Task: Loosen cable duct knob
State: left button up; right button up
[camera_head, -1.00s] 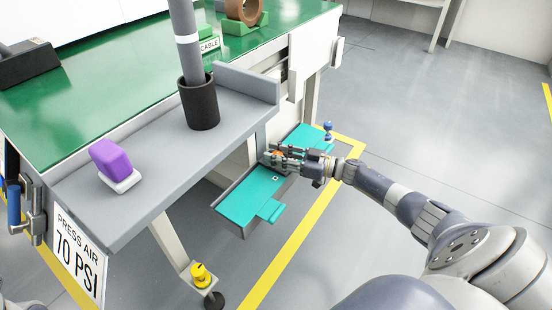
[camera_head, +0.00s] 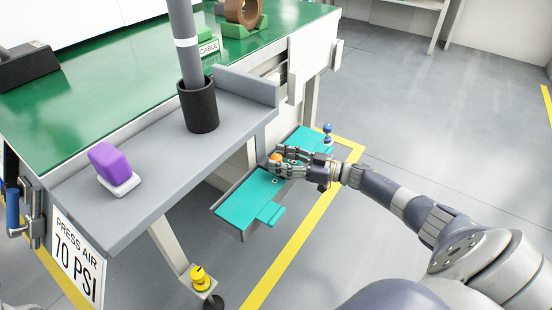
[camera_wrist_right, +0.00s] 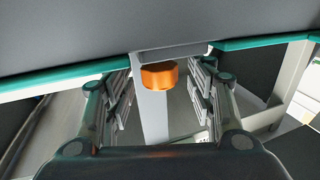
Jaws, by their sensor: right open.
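The orange knob (camera_head: 275,158) sits on the teal cable duct (camera_head: 246,202) below the bench's grey shelf. In the right wrist view the orange knob (camera_wrist_right: 159,75) is ahead, between the two fingers and near their tips. My right gripper (camera_head: 283,160) is open at the knob, its fingers on either side of it. It also shows in the right wrist view (camera_wrist_right: 160,90), with a gap between each finger and the knob. I cannot tell whether any finger touches it in the head view. My left gripper does not show.
A grey shelf (camera_head: 150,150) with a purple block (camera_head: 110,163) and a black cup (camera_head: 198,106) overhangs left of the duct. A yellow knob (camera_head: 200,278) is below, on the bench leg. Small blue knobs (camera_head: 327,129) stand at the duct's far end. Floor on the right is clear.

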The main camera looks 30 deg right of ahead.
jog(key=v, duration=1)
jog(key=shift+s+d, duration=0.1)
